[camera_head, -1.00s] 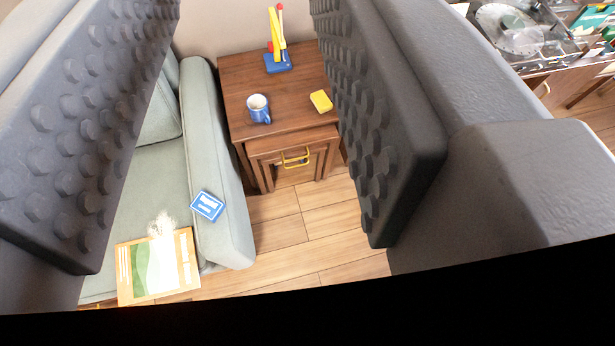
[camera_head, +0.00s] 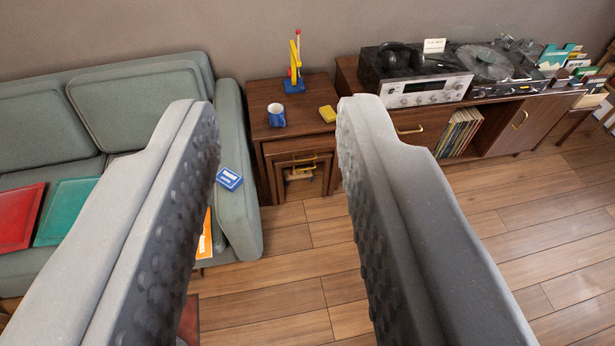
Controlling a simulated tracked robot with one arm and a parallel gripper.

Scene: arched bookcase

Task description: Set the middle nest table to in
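The nest of brown wooden tables stands between the sofa and the sideboard. The outer table (camera_head: 262,100) is the largest. The middle nest table (camera_head: 275,156) sits under it, and a yellow handle (camera_head: 303,167) shows at its front. Its top appears near the outer table's front edge; I cannot tell exactly how far it projects. A smaller table shows inside it, partly in shadow. My gripper (camera_head: 278,110) is open and empty, its two dark studded fingers wide apart. The tables appear between the fingers, farther away and not touched.
Floor in front (camera_head: 300,270) is mostly clear.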

